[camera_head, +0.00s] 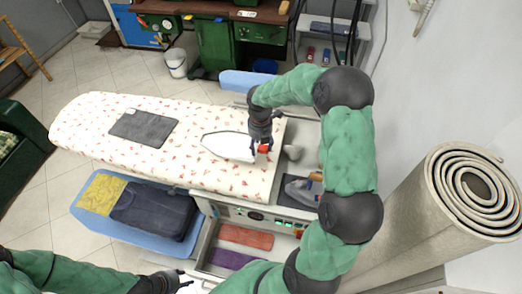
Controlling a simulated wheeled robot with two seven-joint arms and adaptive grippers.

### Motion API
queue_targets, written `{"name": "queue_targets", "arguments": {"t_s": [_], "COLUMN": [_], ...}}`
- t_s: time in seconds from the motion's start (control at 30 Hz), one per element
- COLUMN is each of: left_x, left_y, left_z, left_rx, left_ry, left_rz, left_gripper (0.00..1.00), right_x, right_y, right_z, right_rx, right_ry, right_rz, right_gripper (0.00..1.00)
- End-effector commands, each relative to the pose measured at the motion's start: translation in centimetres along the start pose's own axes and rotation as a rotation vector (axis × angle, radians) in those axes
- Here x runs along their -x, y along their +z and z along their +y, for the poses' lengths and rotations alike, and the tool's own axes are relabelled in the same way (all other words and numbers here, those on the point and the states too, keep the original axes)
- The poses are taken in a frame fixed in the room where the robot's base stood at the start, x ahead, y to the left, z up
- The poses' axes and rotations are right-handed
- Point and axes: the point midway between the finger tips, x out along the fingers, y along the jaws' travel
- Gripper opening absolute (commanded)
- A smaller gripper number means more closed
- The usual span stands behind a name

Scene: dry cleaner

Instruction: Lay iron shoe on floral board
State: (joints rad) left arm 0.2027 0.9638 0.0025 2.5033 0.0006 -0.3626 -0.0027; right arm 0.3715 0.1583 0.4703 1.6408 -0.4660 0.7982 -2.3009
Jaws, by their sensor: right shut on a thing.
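The floral board (85,140) is a long white ironing board with a red floral pattern, its narrow end at the left. The iron shoe (228,147), a pale pointed plate, is over the board's right part with its tip toward the left. Whether it touches the cloth is unclear. My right gripper (262,145) is shut on the shoe's wide right end, beside a small red part. The fingertips are partly hidden. My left gripper (183,281) is low at the bottom edge, in front of the board and apart from it; its fingers are too small to read.
A dark grey cloth (144,128) lies on the board's left part. An iron (300,190) stands on the station at the board's right. Below is a blue shelf (90,210) with folded yellow and dark cloths. A large rolled carpet (440,220) stands at the right.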

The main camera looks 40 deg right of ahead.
Motion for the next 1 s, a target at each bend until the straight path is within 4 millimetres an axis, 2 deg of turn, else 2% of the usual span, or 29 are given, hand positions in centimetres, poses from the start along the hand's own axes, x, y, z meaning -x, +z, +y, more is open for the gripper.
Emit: {"name": "queue_targets", "arguments": {"t_s": [0.1, 0.27, 0.37, 0.57, 0.93, 0.97, 1.0], "left_x": [-0.2, -0.3, -0.5, -1.2, -1.2, -1.2, -1.2], "left_y": [0.0, 0.0, 0.0, -0.1, -0.1, -0.1, -0.1], "left_z": [-0.1, -0.1, -0.2, -0.4, -0.4, -0.4, -0.4], "left_rx": [0.000, 0.000, 0.000, 0.000, 0.000, 0.000, 0.000], "left_ry": [0.000, 0.000, 0.000, 0.000, 0.000, 0.000, 0.000], "left_rz": [0.000, 0.000, 0.000, 0.000, 0.000, 0.000, 0.000], "left_gripper": [0.40, 0.40, 0.40, 0.40, 0.40, 0.40, 0.40], "right_x": [-1.0, -1.6, -2.6, -5.2, -5.5, -5.4, -5.4], "right_y": [0.8, 1.4, 2.0, 1.9, 1.8, 1.8, 1.8], "right_z": [0.0, 0.1, 0.1, 0.1, 0.1, 0.1, 0.1], "right_rx": [-0.001, -0.001, -0.001, -0.001, -0.001, -0.001, -0.001], "right_ry": [0.000, 0.001, 0.000, 0.000, 0.000, 0.000, 0.000], "right_rz": [0.000, -0.001, 0.001, 0.000, 0.000, 0.000, 0.000], "right_gripper": [0.23, 0.23, 0.23, 0.23, 0.23, 0.65, 0.76]}}
